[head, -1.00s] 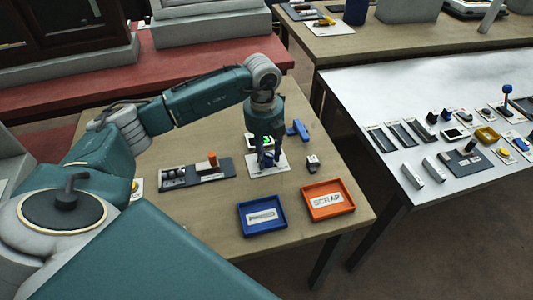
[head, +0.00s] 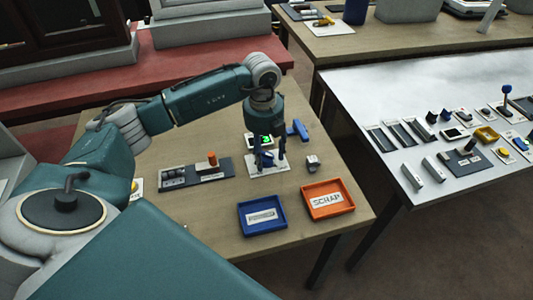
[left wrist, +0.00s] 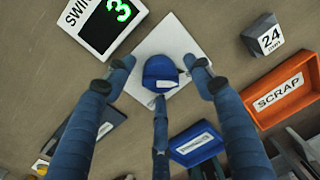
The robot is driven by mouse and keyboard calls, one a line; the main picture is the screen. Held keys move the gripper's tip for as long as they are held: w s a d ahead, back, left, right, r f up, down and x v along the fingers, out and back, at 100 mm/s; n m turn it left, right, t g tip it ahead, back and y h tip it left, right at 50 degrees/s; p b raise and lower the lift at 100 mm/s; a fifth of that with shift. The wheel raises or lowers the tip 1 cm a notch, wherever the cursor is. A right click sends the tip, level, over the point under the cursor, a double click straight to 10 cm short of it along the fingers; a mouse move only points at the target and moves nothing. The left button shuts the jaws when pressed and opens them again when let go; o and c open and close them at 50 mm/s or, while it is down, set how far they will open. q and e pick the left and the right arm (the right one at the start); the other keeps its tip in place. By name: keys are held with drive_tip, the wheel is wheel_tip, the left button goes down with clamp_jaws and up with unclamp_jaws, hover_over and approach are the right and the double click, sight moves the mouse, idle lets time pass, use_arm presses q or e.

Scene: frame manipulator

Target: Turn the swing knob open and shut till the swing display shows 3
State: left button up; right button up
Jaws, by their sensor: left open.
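The swing display (left wrist: 108,18), labelled "SWIN…" with its end cut off, shows a green 3 in the left wrist view. It also shows in the head view (head: 265,138). The blue swing knob (left wrist: 160,72) sits on a white plate (left wrist: 184,42) just beside the display. My left gripper (head: 269,162) points down over the plate. Its fingers are spread open around the knob, with gaps on both sides, and it holds nothing. In the head view the fingers largely hide the knob. My right gripper is not in view.
A blue tray (head: 241,220) and an orange SCRAP tray (head: 306,204) stand near the front table edge. A grey block marked 24 (left wrist: 262,34) is right of the plate. A dark panel with an orange part (head: 180,185) lies left. A blue piece (head: 298,130) lies behind.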

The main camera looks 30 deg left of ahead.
sight(265, 154)
use_arm(q)
wheel_tip(265, 154, up, 12)
drive_tip(key=shift+s+a, duration=0.15)
drive_tip(key=shift+a, duration=0.05)
drive_tip(key=shift+f, duration=0.15)
idle(0.4)
